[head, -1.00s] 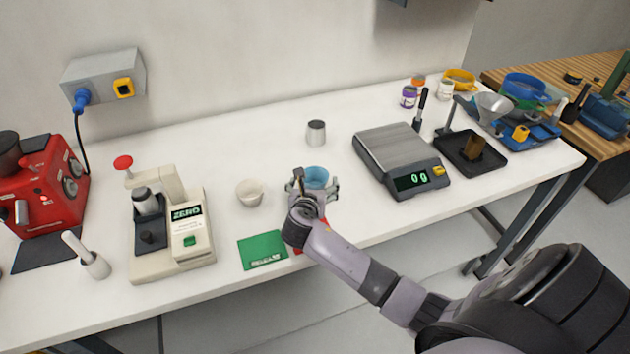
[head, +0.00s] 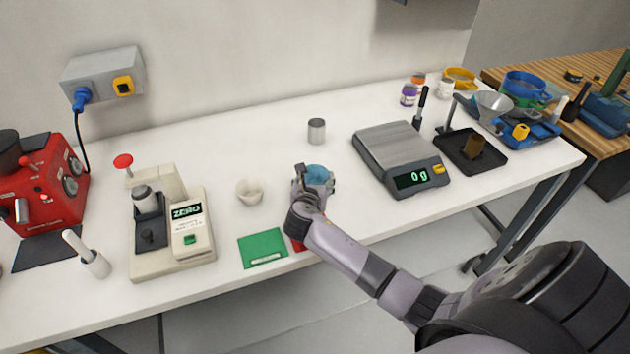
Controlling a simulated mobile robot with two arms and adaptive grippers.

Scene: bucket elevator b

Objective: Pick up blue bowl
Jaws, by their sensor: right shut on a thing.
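The small blue bowl (head: 319,173) is near the middle of the white table, partly hidden behind my right gripper (head: 316,184). My right gripper is shut on the blue bowl, with its fingers at the bowl's sides. Whether the bowl touches the table cannot be told. Another, larger blue bowl (head: 524,84) is at the far right on the wooden bench. My left gripper is not in view.
A white cup (head: 250,192) stands left of my right gripper, and a metal cup (head: 316,131) behind it. A scale (head: 400,160) reading 0 g is to the right. A green card (head: 262,249) lies near the front edge. A cream machine (head: 170,225) stands left.

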